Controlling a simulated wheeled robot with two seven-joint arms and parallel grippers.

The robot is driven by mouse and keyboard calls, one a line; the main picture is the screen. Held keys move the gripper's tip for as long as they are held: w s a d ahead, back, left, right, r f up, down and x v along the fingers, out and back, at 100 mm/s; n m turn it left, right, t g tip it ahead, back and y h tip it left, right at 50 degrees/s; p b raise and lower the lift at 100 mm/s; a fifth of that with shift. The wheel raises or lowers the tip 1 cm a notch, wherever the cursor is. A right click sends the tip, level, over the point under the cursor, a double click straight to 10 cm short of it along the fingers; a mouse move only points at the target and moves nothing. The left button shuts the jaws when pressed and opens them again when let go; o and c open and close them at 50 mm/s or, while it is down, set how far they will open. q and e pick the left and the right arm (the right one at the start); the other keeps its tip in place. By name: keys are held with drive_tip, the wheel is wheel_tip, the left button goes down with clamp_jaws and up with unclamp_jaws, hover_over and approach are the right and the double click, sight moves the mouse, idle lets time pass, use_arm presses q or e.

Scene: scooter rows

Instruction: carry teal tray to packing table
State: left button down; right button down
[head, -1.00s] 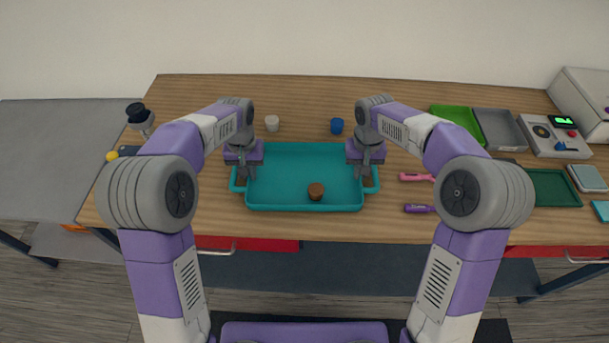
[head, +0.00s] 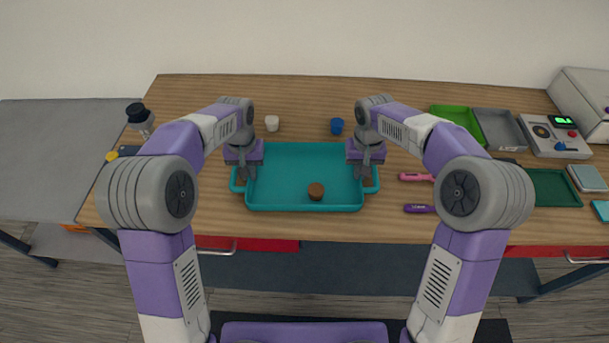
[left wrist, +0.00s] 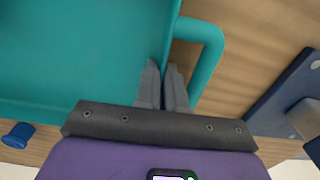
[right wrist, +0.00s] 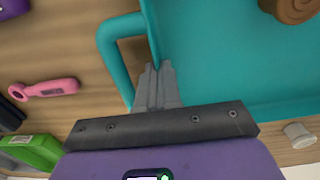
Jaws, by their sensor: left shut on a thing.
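The teal tray (head: 285,205) lies on a wooden table, with a handle at each short side and a small brown round object (head: 316,191) inside near its front wall. My left gripper (head: 246,174) is at the tray's left side. In the left wrist view its fingers (left wrist: 163,85) are closed on the tray wall beside the handle (left wrist: 212,55). My right gripper (head: 364,173) is at the right side. In the right wrist view its fingers (right wrist: 155,84) are close together on the tray wall by the other handle (right wrist: 108,58).
Green (head: 456,118) and grey (head: 499,130) trays and a scale (head: 555,137) are further right.

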use_arm(q)
drive_tip(key=shift+r, duration=0.1)
use_arm(e)
drive_tip(key=shift+r, duration=0.1)
